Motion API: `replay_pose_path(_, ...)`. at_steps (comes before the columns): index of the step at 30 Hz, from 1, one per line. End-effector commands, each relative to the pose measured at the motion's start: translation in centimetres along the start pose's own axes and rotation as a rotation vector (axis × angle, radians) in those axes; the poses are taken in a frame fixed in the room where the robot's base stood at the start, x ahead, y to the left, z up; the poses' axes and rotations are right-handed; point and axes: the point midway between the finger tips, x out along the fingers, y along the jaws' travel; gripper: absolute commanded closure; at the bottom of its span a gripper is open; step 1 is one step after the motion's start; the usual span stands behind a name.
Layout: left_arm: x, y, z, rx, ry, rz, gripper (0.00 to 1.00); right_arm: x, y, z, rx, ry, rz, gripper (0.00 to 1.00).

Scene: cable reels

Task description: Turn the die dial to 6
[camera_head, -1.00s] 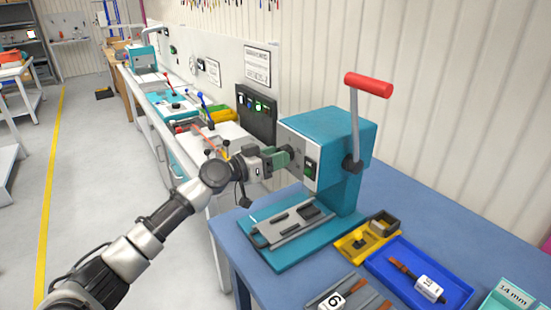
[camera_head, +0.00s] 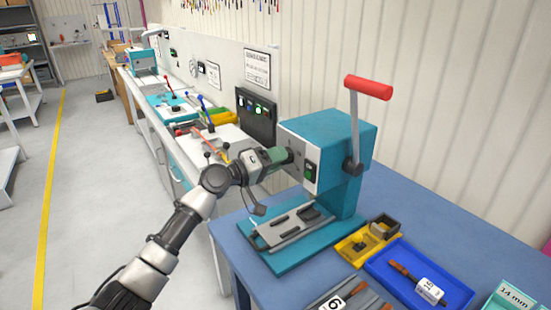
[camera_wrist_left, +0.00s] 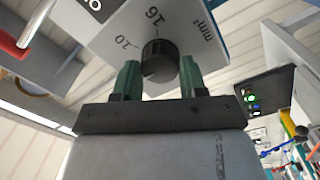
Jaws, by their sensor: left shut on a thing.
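The teal crimping press (camera_head: 330,130) stands on the blue table, with a pale front plate facing my left gripper. The die dial (camera_wrist_left: 160,60) is a black knob on that plate, seen in the left wrist view. Its labels include "10" (camera_wrist_left: 126,42), "16" (camera_wrist_left: 153,15) and "mm²" (camera_wrist_left: 199,30); the knob's mark looks nearest to 16. My left gripper (camera_head: 290,155) has its green fingers on both sides of the dial and is shut on it. No 6 label is visible on the plate. My right gripper is not in view.
A red-handled lever (camera_head: 368,86) rises above the press. A yellow bin (camera_head: 352,246) and a blue tray (camera_head: 455,297) with a tool lie in front of it. The dark panel with lit buttons (camera_head: 256,112) is on the wall behind my gripper.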

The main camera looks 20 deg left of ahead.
Motion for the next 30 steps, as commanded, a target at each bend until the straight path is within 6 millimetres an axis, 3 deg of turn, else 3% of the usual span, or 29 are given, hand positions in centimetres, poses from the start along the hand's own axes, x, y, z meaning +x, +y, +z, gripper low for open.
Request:
replay_pose_path(9, -0.03, 0.03, -0.11, -0.1, 0.007, 0.001, 0.82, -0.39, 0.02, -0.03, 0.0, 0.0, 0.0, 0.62)
replay_pose_path(23, -0.03, 0.0, -0.09, -0.116, 0.007, 0.001, 0.82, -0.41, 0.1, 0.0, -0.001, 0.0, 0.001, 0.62)
replay_pose_path(24, -0.03, 0.0, -0.09, -0.116, 0.007, 0.001, 0.56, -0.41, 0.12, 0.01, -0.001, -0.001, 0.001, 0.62)
replay_pose_path(29, -0.02, 0.0, -0.07, -0.114, 0.006, 0.001, 0.32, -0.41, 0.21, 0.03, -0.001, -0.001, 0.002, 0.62)
replay_pose_path(30, -0.02, 0.0, -0.06, -0.114, 0.006, 0.001, 0.32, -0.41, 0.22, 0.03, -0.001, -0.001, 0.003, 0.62)
